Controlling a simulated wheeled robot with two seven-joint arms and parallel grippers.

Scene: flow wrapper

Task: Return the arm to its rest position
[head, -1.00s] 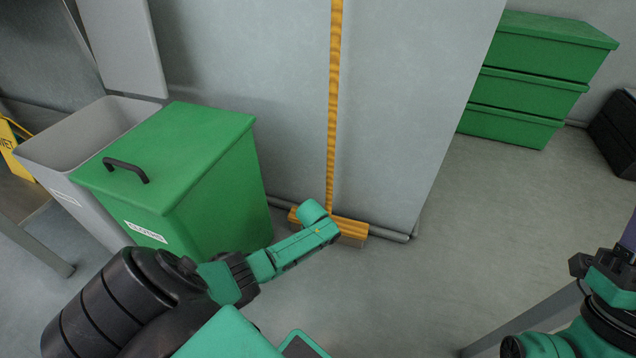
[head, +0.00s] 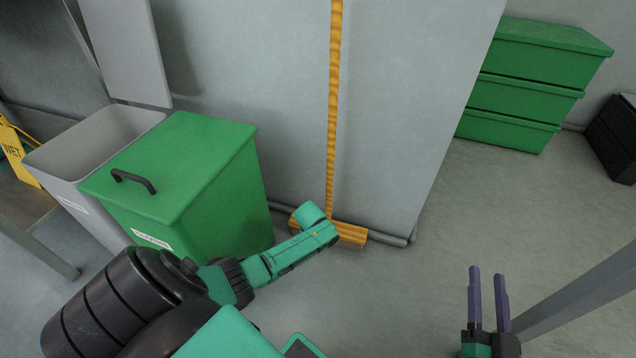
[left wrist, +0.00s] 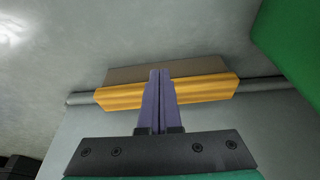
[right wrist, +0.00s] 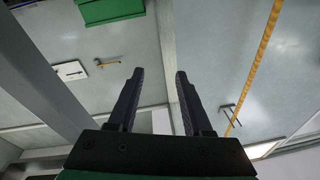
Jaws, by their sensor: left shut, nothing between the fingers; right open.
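My right gripper (head: 488,298) shows at the lower right of the head view, its two purple fingers pointing up and apart. In the right wrist view its fingers (right wrist: 154,90) are open with nothing between them. My left arm reaches in at the lower left of the head view, but its fingers are hidden there. In the left wrist view my left gripper (left wrist: 158,75) is shut and empty, its fingertips overlapping the yellow broom head (left wrist: 205,90) in the picture. I cannot tell whether they touch.
A green lidded bin (head: 190,170) and an open grey bin (head: 95,140) stand at the left. The broom (head: 333,120) leans against a grey panel (head: 410,100). Stacked green crates (head: 530,85) stand at the back right. A grey post (head: 585,290) runs beside my right gripper. Floor between is clear.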

